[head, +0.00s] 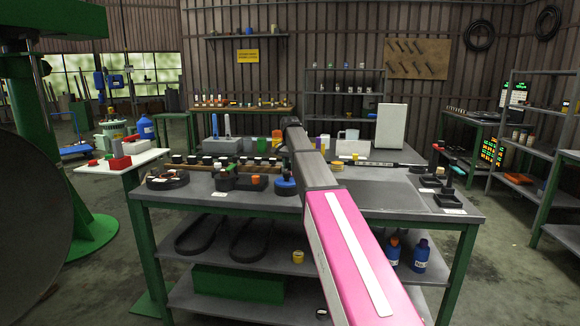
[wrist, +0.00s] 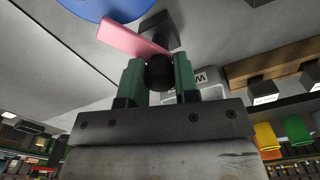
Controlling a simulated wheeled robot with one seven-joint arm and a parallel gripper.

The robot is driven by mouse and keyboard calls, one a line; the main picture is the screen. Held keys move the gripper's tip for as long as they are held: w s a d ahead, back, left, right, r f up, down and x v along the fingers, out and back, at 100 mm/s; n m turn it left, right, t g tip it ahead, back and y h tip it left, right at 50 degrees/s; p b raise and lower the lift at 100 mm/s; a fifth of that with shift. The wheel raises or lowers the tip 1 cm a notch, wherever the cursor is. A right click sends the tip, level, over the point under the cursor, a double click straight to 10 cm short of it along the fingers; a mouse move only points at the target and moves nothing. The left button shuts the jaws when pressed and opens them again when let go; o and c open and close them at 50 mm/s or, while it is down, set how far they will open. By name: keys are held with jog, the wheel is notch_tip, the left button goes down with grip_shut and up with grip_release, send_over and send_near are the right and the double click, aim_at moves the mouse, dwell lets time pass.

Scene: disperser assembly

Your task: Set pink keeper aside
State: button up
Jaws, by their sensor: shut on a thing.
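The pink keeper (wrist: 128,38) is a flat pink bar in the wrist view, just beyond my fingertips. A round black knob (wrist: 159,72) at its near end sits between the two green fingers of my gripper (wrist: 159,80), which are shut on it. A dark block (wrist: 162,28) shows right behind the keeper; I cannot tell whether they touch. Part of a blue disc (wrist: 100,8) lies at the top edge. In the head view my own arm hides the keeper and the fingertips; the blue round part (head: 286,187) stands near the table's front edge.
The grey worktable (head: 385,190) has a bare area right of my arm. Black fixtures (head: 240,180) stand to the left. A wooden rack (head: 225,160) with several black blocks runs behind. A white box (head: 391,126) stands at the back right.

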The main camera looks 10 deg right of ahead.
jog(key=n, duration=1.2)
jog(key=shift+n, duration=0.3)
dwell(0.4)
jog(key=o, duration=0.9)
notch_tip(320, 180, up, 11)
jog(key=shift+f, duration=0.1)
